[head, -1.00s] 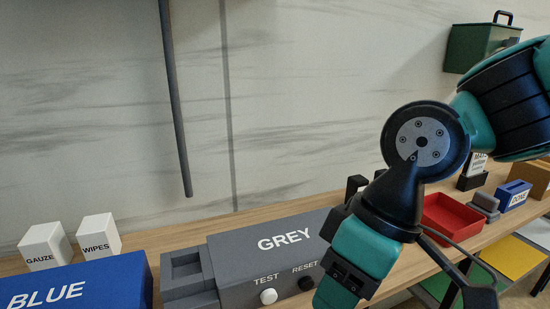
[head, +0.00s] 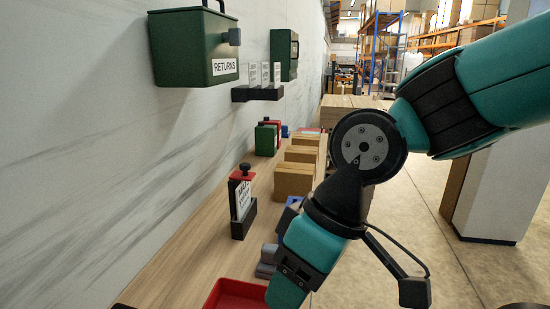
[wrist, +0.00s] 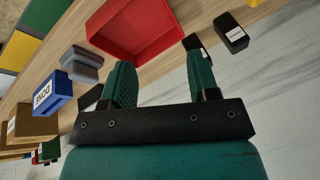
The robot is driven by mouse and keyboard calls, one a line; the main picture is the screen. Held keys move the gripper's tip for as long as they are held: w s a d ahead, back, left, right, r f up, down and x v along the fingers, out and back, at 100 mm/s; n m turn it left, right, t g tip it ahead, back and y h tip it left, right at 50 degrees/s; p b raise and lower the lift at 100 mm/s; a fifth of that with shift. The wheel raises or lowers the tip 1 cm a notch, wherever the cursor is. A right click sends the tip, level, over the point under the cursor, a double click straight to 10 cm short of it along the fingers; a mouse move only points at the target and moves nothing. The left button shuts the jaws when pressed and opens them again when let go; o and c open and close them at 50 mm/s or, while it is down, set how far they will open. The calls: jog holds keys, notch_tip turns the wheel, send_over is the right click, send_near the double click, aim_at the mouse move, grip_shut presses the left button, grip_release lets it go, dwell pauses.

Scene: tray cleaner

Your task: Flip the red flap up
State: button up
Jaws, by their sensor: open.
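I cannot make out for sure which part is the red flap. A small red piece (head: 242,175) with a black knob tops a white-labelled card in a black holder on the bench in the head view. Farther back, another small red thing (head: 275,128) stands behind a green box. My gripper (wrist: 160,80) is open in the wrist view, with a gap between its two teal fingers and nothing held. Its fingertips lie close to the near edge of a red tray (wrist: 145,35) in that picture. In the head view the fingertips are out of sight below the frame.
The red tray also shows in the head view (head: 236,296). A blue DONE box (wrist: 52,92) and a grey piece (wrist: 86,66) are beside it. Brown boxes (head: 294,180) line the bench. A green RETURNS box (head: 195,48) and a dark rack (head: 257,94) hang on the wall.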

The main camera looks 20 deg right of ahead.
jog(key=w+d+r+m+t+h, duration=0.1)
jog(key=w+d+r+m+t, duration=0.1)
jog(key=w+t, duration=0.6)
jog(key=w+d+r+m+t, duration=0.1)
jog(key=w+d+r+t, duration=0.15)
jog(key=w, duration=0.85)
jog(key=w+d+r+m+t+h, duration=0.1)
jog(key=w+d+r+m+t, duration=0.1)
jog(key=w+t, duration=0.6)
jog(key=g+b, duration=0.2)
jog(key=b, duration=0.1)
send_near(248, 168)
jog(key=w, duration=0.3)
jog(key=shift+t, duration=0.25)
jog(key=w+p, duration=0.2)
jog(key=w, duration=0.1)
jog(key=w+a+p, duration=0.1)
jog(key=w+p, duration=0.1)
jog(key=w, duration=0.1)
jog(key=shift+a+p, duration=0.2)
jog(key=shift+p, duration=0.15)
jog(key=shift+w+a+f, duration=0.15)
jog(key=shift+w+f, duration=0.05)
jog(key=shift+w, duration=0.55)
jog(key=c, duration=0.9)
